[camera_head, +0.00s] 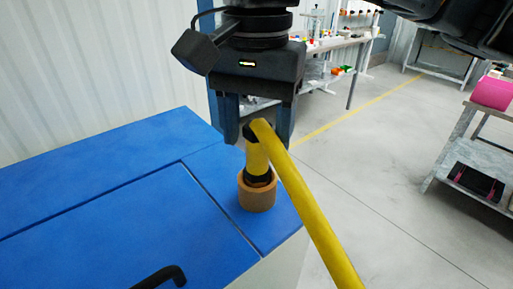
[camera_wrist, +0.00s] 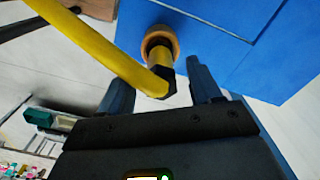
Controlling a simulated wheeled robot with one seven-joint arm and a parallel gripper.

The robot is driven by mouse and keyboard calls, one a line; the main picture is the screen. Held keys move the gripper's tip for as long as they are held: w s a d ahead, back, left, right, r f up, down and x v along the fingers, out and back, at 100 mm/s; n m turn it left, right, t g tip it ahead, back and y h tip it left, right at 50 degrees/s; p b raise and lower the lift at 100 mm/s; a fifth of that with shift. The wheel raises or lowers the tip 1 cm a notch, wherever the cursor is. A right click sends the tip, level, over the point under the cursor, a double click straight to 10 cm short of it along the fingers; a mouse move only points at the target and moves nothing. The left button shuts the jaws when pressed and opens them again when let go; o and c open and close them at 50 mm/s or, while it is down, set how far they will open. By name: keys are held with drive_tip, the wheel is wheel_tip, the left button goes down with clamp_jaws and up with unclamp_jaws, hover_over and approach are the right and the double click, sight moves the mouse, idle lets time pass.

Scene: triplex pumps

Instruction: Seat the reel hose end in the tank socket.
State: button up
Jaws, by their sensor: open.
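The yellow hose end (camera_head: 257,158) stands upright with its lower tip inside the brown ring-shaped tank socket (camera_head: 257,196) on the blue tank top (camera_head: 213,150). How deep it sits cannot be told. The hose bends at a black joint and runs down to the lower right. My gripper (camera_head: 258,138) is above the socket, its fingers apart on either side of the hose's upper bend. In the wrist view the hose end (camera_wrist: 158,62) enters the socket (camera_wrist: 160,38), and the gripper fingers (camera_wrist: 162,78) are spread around the bend.
A black handle (camera_head: 160,277) rises from the blue lid at the front. A workbench (camera_head: 335,45) with small items stands at the back, and a grey shelf (camera_head: 462,150) with a pink box (camera_head: 491,93) at the right. The floor between is clear.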

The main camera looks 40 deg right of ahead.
drive_tip(key=shift+r, duration=1.75)
drive_tip(key=shift+s+a, duration=0.1)
